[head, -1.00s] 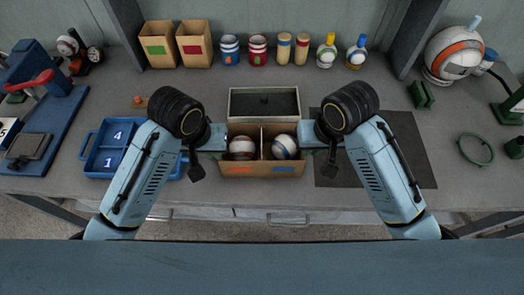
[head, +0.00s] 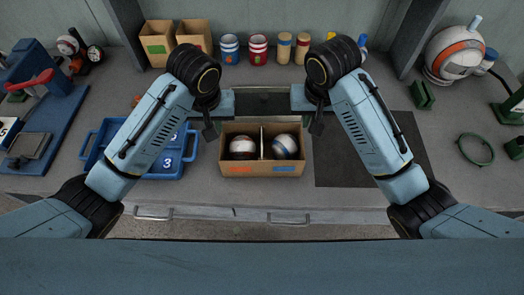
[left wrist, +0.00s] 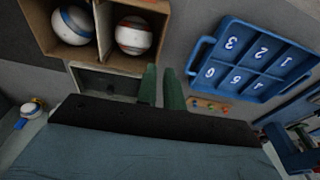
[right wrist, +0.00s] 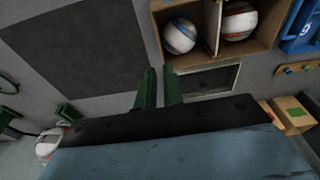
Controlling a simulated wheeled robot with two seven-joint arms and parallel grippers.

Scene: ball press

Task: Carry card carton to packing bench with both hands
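The open card carton (head: 262,170) stands upright on the grey bench (head: 225,197), with a red and a blue label on its front. A divider splits it: a ball with a red-brown band (head: 242,148) is in the left compartment, a white-and-blue ball (head: 284,146) in the right. My left gripper (head: 229,103) and right gripper (head: 297,98) are beyond the carton's far side, apart from it. In the left wrist view the green fingers (left wrist: 161,88) show a narrow empty gap; the right wrist's fingers (right wrist: 160,88) do too. No frame identifies a separate packing bench.
A grey shallow box (right wrist: 208,81) sits directly behind the carton, partly hidden by my grippers in the head view. A blue numbered tray (head: 174,170) is left, a dark mat (head: 350,168) right. Small cartons (head: 158,45), striped cups (head: 258,48) and pegs stand along the back.

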